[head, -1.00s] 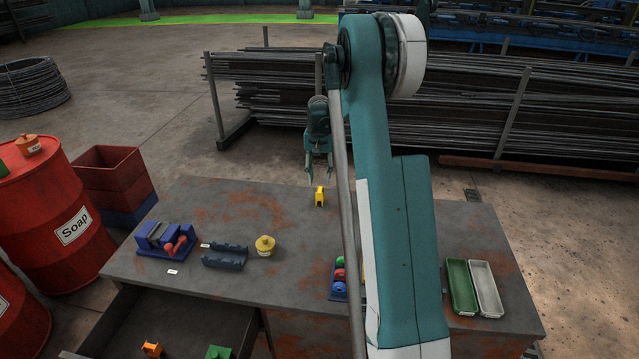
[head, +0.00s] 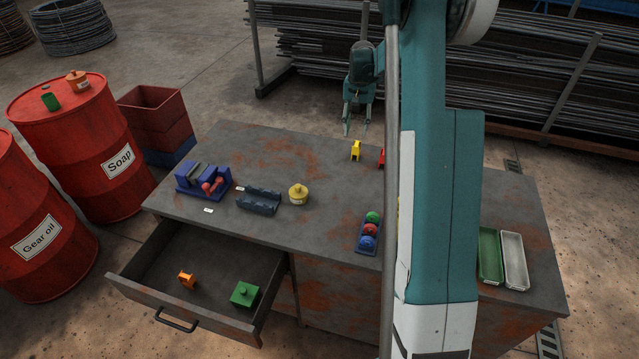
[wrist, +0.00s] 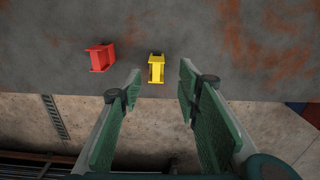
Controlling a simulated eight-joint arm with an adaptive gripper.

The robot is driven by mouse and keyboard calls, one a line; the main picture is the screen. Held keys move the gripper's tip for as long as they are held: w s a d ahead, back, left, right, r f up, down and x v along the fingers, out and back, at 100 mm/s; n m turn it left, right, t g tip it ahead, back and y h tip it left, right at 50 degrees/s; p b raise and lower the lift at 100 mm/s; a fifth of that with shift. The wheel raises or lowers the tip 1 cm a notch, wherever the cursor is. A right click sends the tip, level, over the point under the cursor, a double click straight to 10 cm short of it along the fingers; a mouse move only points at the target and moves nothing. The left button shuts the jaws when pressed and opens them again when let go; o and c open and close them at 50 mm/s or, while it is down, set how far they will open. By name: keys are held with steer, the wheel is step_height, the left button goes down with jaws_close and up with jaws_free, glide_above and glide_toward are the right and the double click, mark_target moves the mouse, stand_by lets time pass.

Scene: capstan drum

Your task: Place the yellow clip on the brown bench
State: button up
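The yellow clip (head: 355,150) stands near the far edge of the rust-stained grey-brown bench (head: 330,240), apparently resting on its top. In the wrist view the yellow clip (wrist: 156,68) lies just ahead of the gap between my fingers, nearly centred. My gripper (head: 354,133) is open and empty, just beyond the bench's far edge, behind the clip in the head view. The wrist view shows the two green-padded fingers of my gripper (wrist: 160,80) spread wide. A red clip (wrist: 101,57) stands beside the yellow one, left of it in the wrist view.
The bench holds a blue-purple device (head: 203,181), a dark cradle (head: 258,201), a yellow pot (head: 298,193), a holder with coloured balls (head: 370,231) and green (head: 490,255) and white trays (head: 514,260). An open drawer (head: 150,294) holds orange and green items. My arm hides part of the bench.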

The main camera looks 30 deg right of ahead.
steer(key=s+a+r+n+t, duration=0.2)
steer(key=s+a+r, duration=0.6)
steer(key=a+r, duration=0.3)
steer(key=s+a+r+n+t, duration=0.1)
steer(key=s+a+r+n, duration=0.1)
steer(key=s+a+r, duration=0.95)
steer(key=s+a+f+n+t, duration=0.2)
steer(key=s+a, duration=0.7)
steer(key=s, duration=0.1)
steer(key=s+a+f+n+t, duration=0.2)
steer(key=s+a+f, duration=0.1)
steer(key=s+a, duration=0.6)
steer(key=shift+s+a+n, duration=0.4)
steer(key=shift+s, duration=0.8)
